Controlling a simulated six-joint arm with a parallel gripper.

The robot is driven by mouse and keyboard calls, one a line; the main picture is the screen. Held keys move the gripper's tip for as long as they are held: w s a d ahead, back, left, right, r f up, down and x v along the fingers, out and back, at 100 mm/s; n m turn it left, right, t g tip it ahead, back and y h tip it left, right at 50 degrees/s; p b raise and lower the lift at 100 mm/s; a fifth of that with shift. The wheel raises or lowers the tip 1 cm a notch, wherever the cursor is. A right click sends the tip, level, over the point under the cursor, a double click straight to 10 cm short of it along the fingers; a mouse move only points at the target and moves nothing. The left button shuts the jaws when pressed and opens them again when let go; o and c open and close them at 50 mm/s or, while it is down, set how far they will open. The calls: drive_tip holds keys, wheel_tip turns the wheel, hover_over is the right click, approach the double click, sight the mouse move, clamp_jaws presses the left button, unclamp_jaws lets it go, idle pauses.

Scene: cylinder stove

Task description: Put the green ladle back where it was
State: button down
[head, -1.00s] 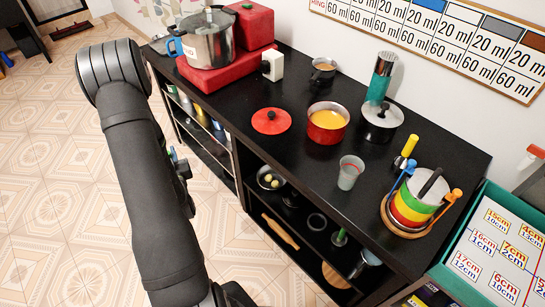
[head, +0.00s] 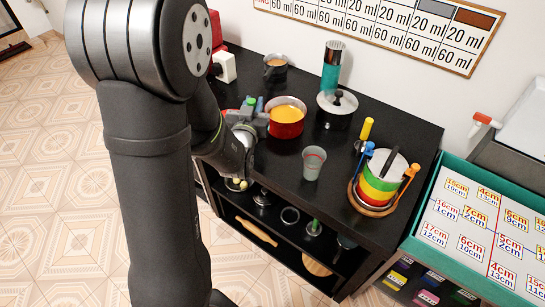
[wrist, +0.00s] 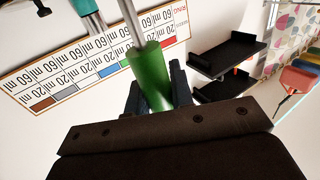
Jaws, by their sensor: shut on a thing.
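My gripper (head: 250,121) is over the left part of the black counter, beside the red pot. In the wrist view my gripper (wrist: 153,92) is shut on the green handle of the ladle (wrist: 148,77). A metal shaft runs up from the handle out of the picture, and the ladle's bowl is not visible there. In the head view only a small green bit of it (head: 250,101) shows at the fingers. A round wooden stand (head: 376,211) at the counter's right holds stacked coloured bowls (head: 378,182), with yellow, blue and orange handles around it.
The red pot (head: 287,128) with orange contents is close to my gripper. A grey cup (head: 313,165), a lidded pot (head: 336,112), a teal-grey cylinder (head: 331,72) and a dark pot (head: 275,70) stand on the counter (head: 340,200). A teal-edged box (head: 470,175) is at the right.

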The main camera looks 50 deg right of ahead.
drive_tip(key=s+d+r+m+g, duration=0.1)
drive_tip(key=s+d+r, duration=0.1)
drive_tip(key=s, duration=0.3)
wheel_tip(320, 180, down, 10)
drive_tip(key=shift+h, duration=0.4)
drive_tip(key=shift+w, duration=0.1)
drive_tip(key=shift+f, duration=0.15)
drive_tip(key=c, duration=1.3)
unclamp_jaws()
drive_tip(key=shift+o, duration=0.2)
